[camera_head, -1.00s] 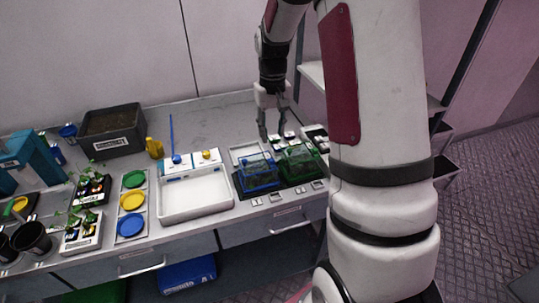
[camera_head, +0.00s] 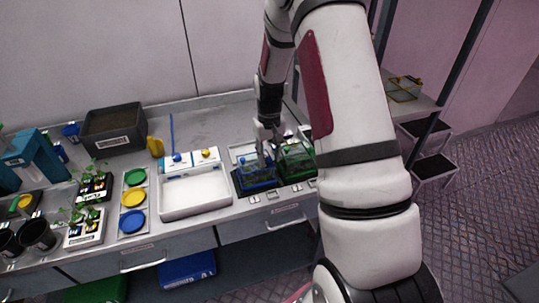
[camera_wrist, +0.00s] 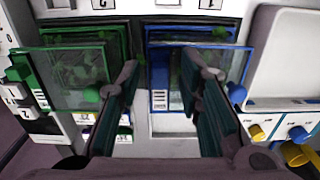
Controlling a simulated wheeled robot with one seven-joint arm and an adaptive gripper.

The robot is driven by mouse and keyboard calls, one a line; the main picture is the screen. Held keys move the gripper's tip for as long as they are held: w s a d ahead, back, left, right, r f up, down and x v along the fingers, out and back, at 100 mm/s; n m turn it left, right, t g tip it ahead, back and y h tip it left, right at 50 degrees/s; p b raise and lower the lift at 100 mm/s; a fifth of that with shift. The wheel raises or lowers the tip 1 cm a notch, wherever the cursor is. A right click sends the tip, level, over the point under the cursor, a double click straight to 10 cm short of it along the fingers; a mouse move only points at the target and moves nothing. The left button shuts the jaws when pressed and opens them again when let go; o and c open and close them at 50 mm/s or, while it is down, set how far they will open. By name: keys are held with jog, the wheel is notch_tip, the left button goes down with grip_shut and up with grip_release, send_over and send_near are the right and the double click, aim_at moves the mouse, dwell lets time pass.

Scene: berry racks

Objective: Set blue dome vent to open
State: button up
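The blue dome (camera_head: 255,177) is a clear box with blue edges on a dark tray on the bench, left of the green dome (camera_head: 297,162). In the wrist view the blue dome (camera_wrist: 215,62) is on the right, with a blue striped vent piece (camera_wrist: 159,75) at its left side and a blue round knob (camera_wrist: 237,93). The green dome (camera_wrist: 72,72) is on the left there. In the head view my gripper (camera_head: 268,152) is low over the blue dome. Contact cannot be told.
A white tray (camera_head: 193,207) with a blue and a yellow knob stands left of the domes. Further left are a holder with coloured discs (camera_head: 133,197), seedling trays and a dark soil bin (camera_head: 113,147). A shelf (camera_head: 425,103) stands to the right.

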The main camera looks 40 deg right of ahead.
aim_at(266, 155)
grip_shut()
jog(key=shift+w, duration=0.1)
jog(key=w+b, duration=0.2)
jog(key=shift+w+d+f, duration=0.15)
jog(key=shift+w+d, duration=0.25)
jog(key=shift+w+d+b, duration=0.15)
jog(key=shift+w+b, duration=0.15)
jog(key=shift+w, duration=0.1)
jog(key=shift+o, duration=0.8)
grip_release()
jog(key=shift+s, duration=0.1)
